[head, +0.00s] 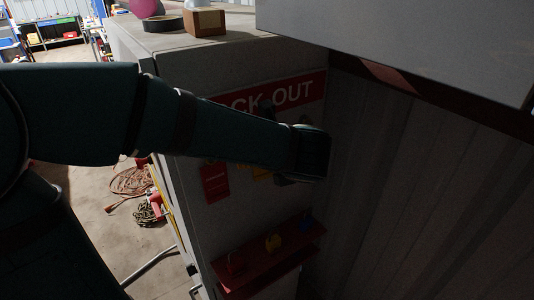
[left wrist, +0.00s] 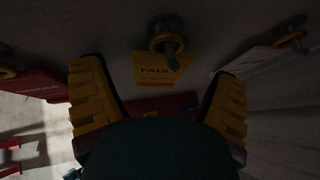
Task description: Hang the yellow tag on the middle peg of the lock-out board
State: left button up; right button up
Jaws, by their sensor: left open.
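The yellow tag (left wrist: 150,71), marked FAULT, hangs below the middle peg (left wrist: 172,47) in the left wrist view. Its ring appears to be around that peg. In the head view only a strip of the yellow tag (head: 261,173) shows below my arm. The lock-out board (head: 305,92) has a red header and is partly hidden by my left arm. My left gripper (left wrist: 160,74) is open, its yellow fingers apart on either side of the tag, not visibly touching it. My right gripper is in neither view.
A red tag (left wrist: 36,86) hangs on the left peg and a white tag (left wrist: 248,58) on the right peg. Below the tags, a red shelf (head: 265,262) holds red, yellow and blue padlocks. A corrugated wall (head: 400,180) closes the right side.

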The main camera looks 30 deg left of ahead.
pick_arm(q)
jog(key=v, duration=1.2)
